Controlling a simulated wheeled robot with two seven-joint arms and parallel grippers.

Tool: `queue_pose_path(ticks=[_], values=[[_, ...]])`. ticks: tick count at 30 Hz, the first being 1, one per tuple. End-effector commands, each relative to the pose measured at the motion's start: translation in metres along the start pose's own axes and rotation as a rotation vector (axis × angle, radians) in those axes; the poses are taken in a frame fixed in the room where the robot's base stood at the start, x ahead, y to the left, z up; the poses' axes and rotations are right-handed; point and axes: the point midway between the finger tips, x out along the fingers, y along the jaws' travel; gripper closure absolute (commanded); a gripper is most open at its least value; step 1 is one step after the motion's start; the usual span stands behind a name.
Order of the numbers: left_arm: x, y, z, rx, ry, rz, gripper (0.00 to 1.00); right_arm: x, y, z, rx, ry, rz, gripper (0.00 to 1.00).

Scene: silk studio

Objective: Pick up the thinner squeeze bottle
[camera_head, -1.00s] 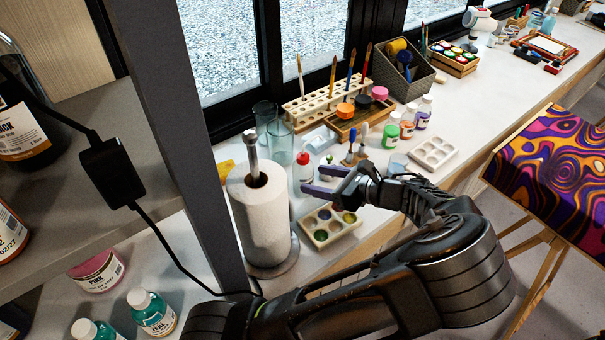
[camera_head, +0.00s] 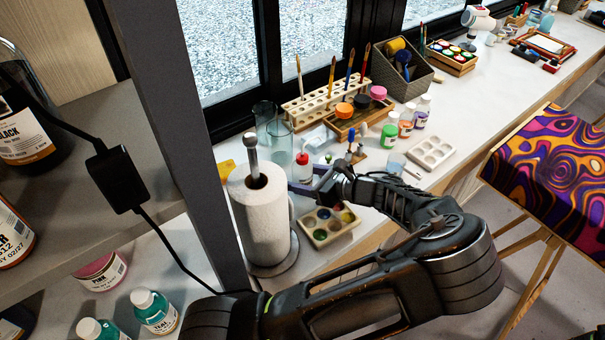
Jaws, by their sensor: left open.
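A small white squeeze bottle with a red cap (camera_head: 302,162) stands upright on the white worktop, just right of the paper towel roll. My left gripper (camera_head: 312,180) is at this bottle, its two purple-grey fingers spread open. One finger lies across the front of the bottle's lower part and the other is at its right side. I cannot tell whether they touch it. The bottle's lower part is partly hidden by the fingers. My right gripper is not in view.
The paper towel roll (camera_head: 262,222) stands close left of the gripper. A paint palette (camera_head: 328,226) lies just in front. Glass tumblers (camera_head: 279,142) stand behind the bottle.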

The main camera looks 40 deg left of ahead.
Motion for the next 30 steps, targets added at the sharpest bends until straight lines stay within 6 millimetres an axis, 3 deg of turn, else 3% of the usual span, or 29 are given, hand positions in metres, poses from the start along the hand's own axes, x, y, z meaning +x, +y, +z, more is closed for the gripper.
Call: queue_pose_path(ticks=[12, 21, 30], values=[[-0.0004, -0.0001, 0.0, 0.0, 0.0, 0.0, 0.42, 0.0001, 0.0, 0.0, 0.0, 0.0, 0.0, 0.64], [-0.0004, -0.0001, 0.0, 0.0, 0.0, 0.0, 0.66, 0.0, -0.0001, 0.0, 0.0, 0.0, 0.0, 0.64], [-0.0017, -0.0004, 0.0029, -0.001, 0.0, 0.0, 0.67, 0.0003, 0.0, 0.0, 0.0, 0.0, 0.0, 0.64]])
